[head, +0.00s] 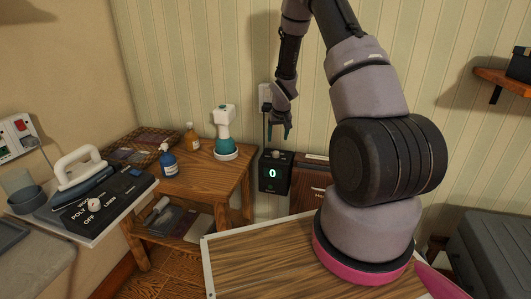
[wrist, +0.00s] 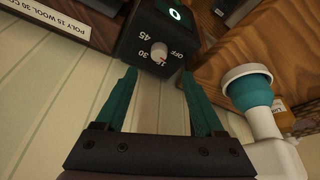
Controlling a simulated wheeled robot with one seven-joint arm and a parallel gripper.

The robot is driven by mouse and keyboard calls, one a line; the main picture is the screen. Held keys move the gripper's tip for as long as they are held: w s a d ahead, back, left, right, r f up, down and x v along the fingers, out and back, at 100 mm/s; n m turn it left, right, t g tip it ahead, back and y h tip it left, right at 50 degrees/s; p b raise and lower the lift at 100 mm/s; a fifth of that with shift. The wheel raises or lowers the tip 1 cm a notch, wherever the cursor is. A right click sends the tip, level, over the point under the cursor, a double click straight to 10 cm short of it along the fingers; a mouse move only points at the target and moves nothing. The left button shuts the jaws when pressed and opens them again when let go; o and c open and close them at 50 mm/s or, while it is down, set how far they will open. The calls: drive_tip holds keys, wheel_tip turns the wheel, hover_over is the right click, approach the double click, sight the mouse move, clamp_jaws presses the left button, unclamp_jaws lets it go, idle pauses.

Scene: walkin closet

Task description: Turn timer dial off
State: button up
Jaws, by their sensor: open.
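The timer is a black box (head: 273,186) with a lit "0" on its front, standing by the far wall in the head view. Its small pale dial (head: 277,153) is on top. In the wrist view the timer (wrist: 132,42) is upside down at top centre, and its dial (wrist: 158,52) sits among labels including 30, 45 and OFF. I cannot tell the dial's exact setting. My gripper (head: 279,133) is above the timer, pointing down. In the wrist view my gripper (wrist: 158,74) is open and empty, its teal fingers spread either side of the dial, apparently short of it.
A wooden side table (head: 205,178) with bottles and a white-and-teal device (head: 225,138) stands left of the timer. A brown box (head: 310,180) is close on its right. An iron (head: 83,168) rests on a board with another dial (head: 95,204). A wood-topped surface (head: 265,262) lies in front.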

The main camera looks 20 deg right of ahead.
sight(276, 152)
drive_tip(key=shift+m, duration=0.5)
drive_tip(key=x, duration=1)
drive_tip(key=shift+w+d, duration=0.1)
drive_tip(key=shift+w, duration=0.1)
clamp_jaws()
drive_tip(key=shift+d, duration=0.1)
